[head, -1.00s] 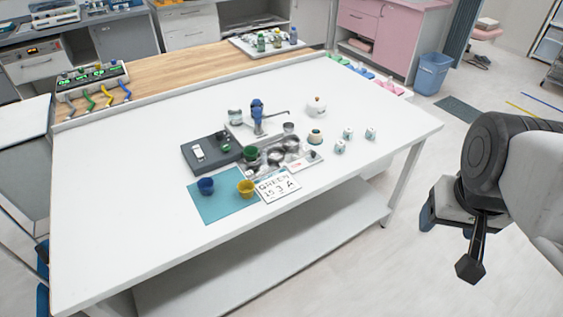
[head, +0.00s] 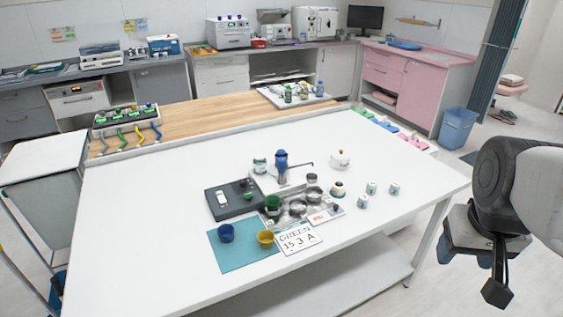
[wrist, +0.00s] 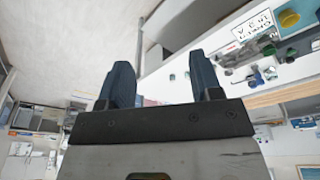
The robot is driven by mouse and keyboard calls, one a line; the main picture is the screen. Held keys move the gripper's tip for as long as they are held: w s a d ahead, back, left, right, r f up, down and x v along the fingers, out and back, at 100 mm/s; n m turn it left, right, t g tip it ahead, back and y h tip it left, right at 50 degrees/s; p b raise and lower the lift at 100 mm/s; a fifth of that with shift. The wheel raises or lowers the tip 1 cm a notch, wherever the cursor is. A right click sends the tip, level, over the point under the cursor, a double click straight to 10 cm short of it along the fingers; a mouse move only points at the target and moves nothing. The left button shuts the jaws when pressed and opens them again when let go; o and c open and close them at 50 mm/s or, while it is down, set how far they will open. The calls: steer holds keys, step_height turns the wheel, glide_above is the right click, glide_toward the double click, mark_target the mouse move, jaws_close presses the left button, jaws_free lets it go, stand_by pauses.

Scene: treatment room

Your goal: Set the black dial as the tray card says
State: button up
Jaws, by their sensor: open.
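A white card (head: 298,239) lies at the front of the tray and reads "GREEN 15 3 A". The steel tray (head: 330,216) holds several metal cups.
A blue cup (head: 226,233) and a yellow cup (head: 265,238) stand on a teal mat (head: 233,258). The table's left side is clear.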

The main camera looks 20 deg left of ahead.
steer(key=w+a+r+n, duration=0.1)
steer(key=w+a+n, duration=0.1)
steer(key=w+a, duration=0.45)
steer(key=w+a+r+n, duration=0.1)
steer(key=w+a+n, duration=0.15)
steer(key=w, duration=0.65)
steer(key=n+g, duration=0.2)
steer(key=n, duration=1)
glide_above(243, 180)
steer(key=f, duration=2)
steer(key=shift+d+f, duration=0.35)
steer(key=shift+f, duration=0.05)
steer(key=shift+a+f, duration=0.3)
steer(key=shift+a, duration=0.15)
steer(key=shift+f, duration=0.1)
steer(key=shift+f, duration=3.8)
